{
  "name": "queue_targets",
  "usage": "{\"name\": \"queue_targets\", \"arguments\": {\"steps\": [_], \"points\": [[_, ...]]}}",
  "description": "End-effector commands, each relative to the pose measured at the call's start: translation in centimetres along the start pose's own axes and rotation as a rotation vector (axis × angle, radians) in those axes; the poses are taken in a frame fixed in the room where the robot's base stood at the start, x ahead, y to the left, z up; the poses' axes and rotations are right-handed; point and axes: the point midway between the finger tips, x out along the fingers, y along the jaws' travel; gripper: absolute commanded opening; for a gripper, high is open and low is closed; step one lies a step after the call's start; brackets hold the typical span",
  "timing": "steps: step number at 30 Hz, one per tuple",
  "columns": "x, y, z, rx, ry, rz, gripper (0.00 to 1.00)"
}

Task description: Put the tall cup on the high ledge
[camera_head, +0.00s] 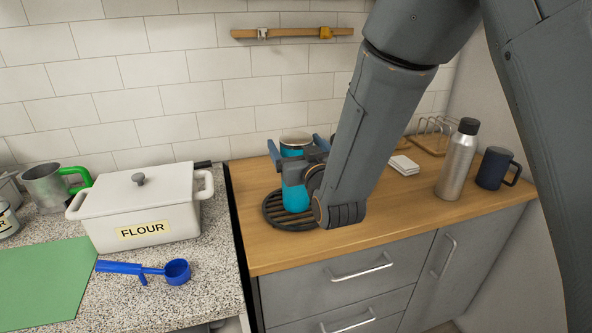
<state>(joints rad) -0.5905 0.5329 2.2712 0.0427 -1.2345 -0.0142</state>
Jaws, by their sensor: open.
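A tall teal cup (293,201) with a metallic rim stands upright on a dark round slatted trivet (273,217) on the wooden counter. My gripper (297,150) is at the cup, its fingers apart on the left and right of the cup's upper part. My wrist hides part of the cup's middle and right side. I cannot tell whether the fingers touch it. No ledge is clearly identifiable; a narrow wooden rail (292,33) with small fittings runs along the tiled wall above the cup.
The wooden counter (262,256) holds white coasters (404,165), a steel bottle (456,162), a dark mug (495,169) and a wire rack (432,136). Left, the speckled counter (205,283) holds a flour box (140,210), blue scoop (177,271), green mat (40,285) and metal cup (45,187).

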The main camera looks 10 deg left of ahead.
Motion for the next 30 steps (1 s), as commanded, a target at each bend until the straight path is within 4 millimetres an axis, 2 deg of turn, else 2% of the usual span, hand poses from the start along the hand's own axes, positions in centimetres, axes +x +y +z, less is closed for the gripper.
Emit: {"name": "queue_targets", "arguments": {"steps": [8,17,27,30], "points": [[3.2,-0.1,0.2,0.0,-0.001,0.0,0.85],[3.5,-0.1,0.4,0.0,-0.001,0.0,0.84],[3.5,-0.1,0.4,0.0,-0.001,0.0,0.26],[3.5,-0.1,0.3,0.0,0.0,0.0,0.12]]}}
